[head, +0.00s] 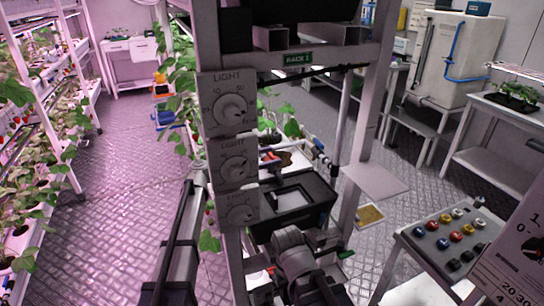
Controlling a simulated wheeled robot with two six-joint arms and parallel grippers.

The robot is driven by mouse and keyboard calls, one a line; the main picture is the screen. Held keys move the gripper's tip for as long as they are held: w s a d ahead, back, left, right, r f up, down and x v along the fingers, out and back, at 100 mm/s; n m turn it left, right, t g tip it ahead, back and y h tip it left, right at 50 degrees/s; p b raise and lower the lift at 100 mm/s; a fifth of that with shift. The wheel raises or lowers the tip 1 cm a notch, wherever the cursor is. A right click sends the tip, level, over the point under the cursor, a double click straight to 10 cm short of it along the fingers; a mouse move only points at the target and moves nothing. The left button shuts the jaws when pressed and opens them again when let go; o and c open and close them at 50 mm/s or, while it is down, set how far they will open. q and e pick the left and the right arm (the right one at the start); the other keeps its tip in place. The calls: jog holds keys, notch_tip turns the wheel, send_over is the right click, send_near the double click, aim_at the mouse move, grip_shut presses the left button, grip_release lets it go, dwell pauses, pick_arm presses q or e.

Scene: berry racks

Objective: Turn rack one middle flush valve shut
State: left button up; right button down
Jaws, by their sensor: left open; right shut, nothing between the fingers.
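Rack one stands close in front of me, marked by a green "RACK 1" label (298,58). Its post carries two dials marked LIGHT, an upper one (231,109) and a middle one (234,167), and a lower dial (241,215) whose label is too small to read. My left gripper (196,180) is open, left of the post near the middle dial. My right gripper (290,238) is lower, in front of the rack, shut and empty; its fingertips are unclear.
A black tank (292,199) sits in the rack behind my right gripper. A green handle (346,254) is right of it. A button panel (455,238) stands at the lower right. Plant shelves (62,130) line the left; the floor (120,190) between is clear.

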pick_arm(q)
jog(key=shift+w+d, duration=0.25)
jog(key=shift+d, duration=0.4)
jog(key=shift+c, duration=0.3)
grip_shut()
